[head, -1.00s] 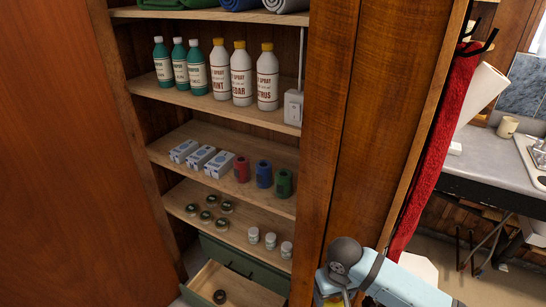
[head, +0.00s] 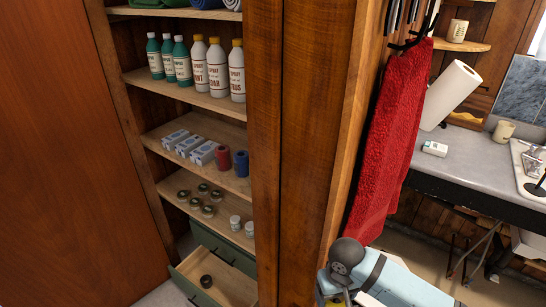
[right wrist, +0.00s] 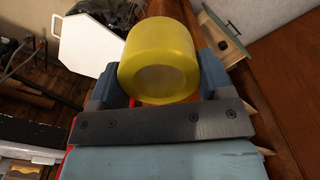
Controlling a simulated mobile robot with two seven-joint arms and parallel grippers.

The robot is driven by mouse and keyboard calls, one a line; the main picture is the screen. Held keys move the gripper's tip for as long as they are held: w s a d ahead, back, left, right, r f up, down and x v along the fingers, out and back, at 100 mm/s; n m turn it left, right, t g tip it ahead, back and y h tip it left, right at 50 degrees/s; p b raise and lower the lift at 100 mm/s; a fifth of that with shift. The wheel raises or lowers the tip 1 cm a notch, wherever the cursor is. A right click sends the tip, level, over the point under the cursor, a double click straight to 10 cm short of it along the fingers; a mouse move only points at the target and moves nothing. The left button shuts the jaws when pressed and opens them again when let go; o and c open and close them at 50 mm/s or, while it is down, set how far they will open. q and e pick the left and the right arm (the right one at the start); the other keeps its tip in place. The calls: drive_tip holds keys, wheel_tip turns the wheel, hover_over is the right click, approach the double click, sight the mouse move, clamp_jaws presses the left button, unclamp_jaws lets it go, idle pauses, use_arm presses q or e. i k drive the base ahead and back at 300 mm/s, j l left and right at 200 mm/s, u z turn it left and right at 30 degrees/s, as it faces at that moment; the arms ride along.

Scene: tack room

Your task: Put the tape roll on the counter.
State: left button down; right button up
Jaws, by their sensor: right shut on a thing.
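The yellow tape roll (right wrist: 158,62) is between the two blue-grey fingers of my right gripper (right wrist: 160,76) in the right wrist view. The gripper is shut on it. The grey counter (head: 473,166) is at the right of the head view, beyond the red towel and apart from the gripper. My left gripper is not in view.
An open wooden cabinet (head: 262,150) with bottles, boxes and rolls stands at left, its lower drawer (head: 228,284) pulled out. A red towel (head: 388,140) hangs beside the counter. A paper towel roll (head: 450,95), small box (head: 435,148), cup (head: 503,131) and sink stand on the counter.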

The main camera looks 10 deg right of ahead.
sight(466, 162)
drive_tip(key=k+l, duration=0.1)
drive_tip(key=l, duration=0.25)
drive_tip(key=k+l+u, duration=0.15)
drive_tip(key=l, duration=0.55)
drive_tip(key=k+l+u, duration=0.1)
drive_tip(key=l, duration=0.25)
drive_tip(key=k+l+u, duration=0.1)
drive_tip(key=l, duration=0.25)
drive_tip(key=k+l, duration=0.1)
drive_tip(key=l, duration=0.2)
drive_tip(key=l+u, duration=0.1)
drive_tip(key=l, duration=0.2)
drive_tip(key=k+l, duration=0.15)
drive_tip(key=l+u, duration=0.2)
drive_tip(key=l, duration=1.3)
drive_tip(key=i+l, duration=0.1)
drive_tip(key=l, duration=0.35)
